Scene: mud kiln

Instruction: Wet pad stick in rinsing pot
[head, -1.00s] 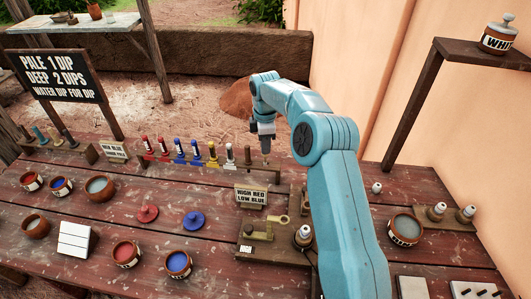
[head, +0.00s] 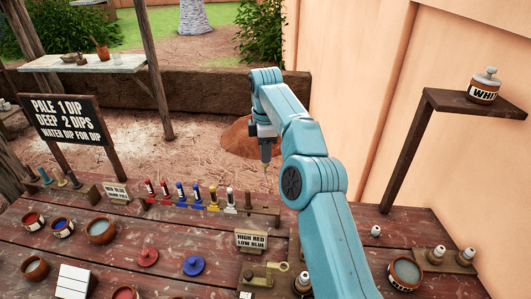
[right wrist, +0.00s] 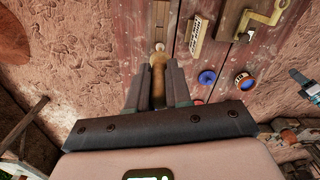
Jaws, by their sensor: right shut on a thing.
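My right gripper (head: 265,155) is shut on a tan wooden stick (right wrist: 158,74), taken to be the pad stick. It holds the stick above and behind the right end of the rack (head: 262,211); the pad itself is hard to make out. A clay pot with greyish water (head: 404,272) stands at the table's right. A similar pot (head: 100,230) stands at the left; I cannot tell which is the rinsing pot. A teal and dark piece at the right edge of the right wrist view may be my left gripper; its jaws are unclear.
Several coloured sticks (head: 197,194) stand in the rack. A small sign (head: 252,240) and brass piece (head: 265,272) stand in front. White-tipped bottles (head: 438,253) are near the right pot. A shelf post (head: 403,160) rises at right.

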